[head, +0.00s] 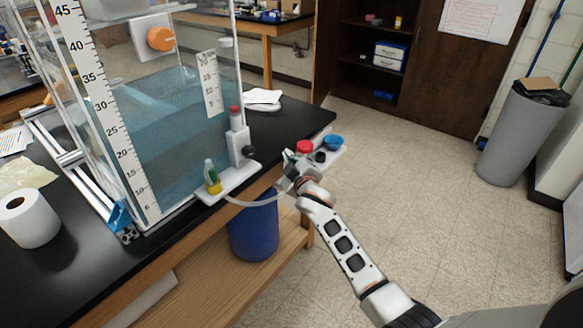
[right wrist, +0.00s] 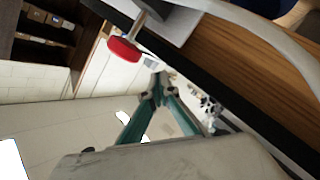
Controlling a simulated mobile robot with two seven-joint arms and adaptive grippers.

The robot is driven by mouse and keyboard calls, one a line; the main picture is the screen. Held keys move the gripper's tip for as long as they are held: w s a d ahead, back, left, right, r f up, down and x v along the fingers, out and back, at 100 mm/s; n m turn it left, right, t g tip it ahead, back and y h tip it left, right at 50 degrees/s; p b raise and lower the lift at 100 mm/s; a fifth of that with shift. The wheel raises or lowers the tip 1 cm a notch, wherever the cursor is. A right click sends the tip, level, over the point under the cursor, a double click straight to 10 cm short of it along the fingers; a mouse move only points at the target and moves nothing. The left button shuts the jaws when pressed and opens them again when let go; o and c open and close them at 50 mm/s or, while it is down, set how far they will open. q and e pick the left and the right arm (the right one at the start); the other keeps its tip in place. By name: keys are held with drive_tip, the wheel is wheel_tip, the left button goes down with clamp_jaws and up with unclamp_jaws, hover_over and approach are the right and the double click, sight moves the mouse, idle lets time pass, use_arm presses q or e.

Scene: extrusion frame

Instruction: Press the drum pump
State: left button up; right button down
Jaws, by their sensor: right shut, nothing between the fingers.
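The drum pump shows its round red knob (head: 304,147) near the bench's right front corner. In the right wrist view, the red knob (right wrist: 124,50) sits on a metal rod rising from a grey block (right wrist: 180,22). My right gripper (head: 291,165) is just in front of and below the knob in the head view. In the right wrist view its teal fingers meet at the tips (right wrist: 158,82), shut and empty, apart from the knob in the picture. I cannot tell the depth gap. A blue drum (head: 254,228) stands below the bench top. My left gripper is not in view.
A water tank (head: 185,130) in an extrusion frame stands on the black bench (head: 50,280). A pale hose (head: 255,202) runs from a small white shelf (head: 229,184) towards my gripper. A blue bowl (head: 333,142) is right of the knob.

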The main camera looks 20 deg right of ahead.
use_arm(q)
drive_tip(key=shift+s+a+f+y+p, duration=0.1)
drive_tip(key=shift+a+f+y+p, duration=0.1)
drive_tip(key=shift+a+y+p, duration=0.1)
use_arm(e)
drive_tip(key=s+r, duration=0.1)
drive_tip(key=s, duration=0.7)
drive_tip(key=shift+s+d, duration=0.25)
drive_tip(key=shift+s, duration=0.1)
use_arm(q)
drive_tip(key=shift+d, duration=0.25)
use_arm(e)
drive_tip(key=shift+r, duration=0.1)
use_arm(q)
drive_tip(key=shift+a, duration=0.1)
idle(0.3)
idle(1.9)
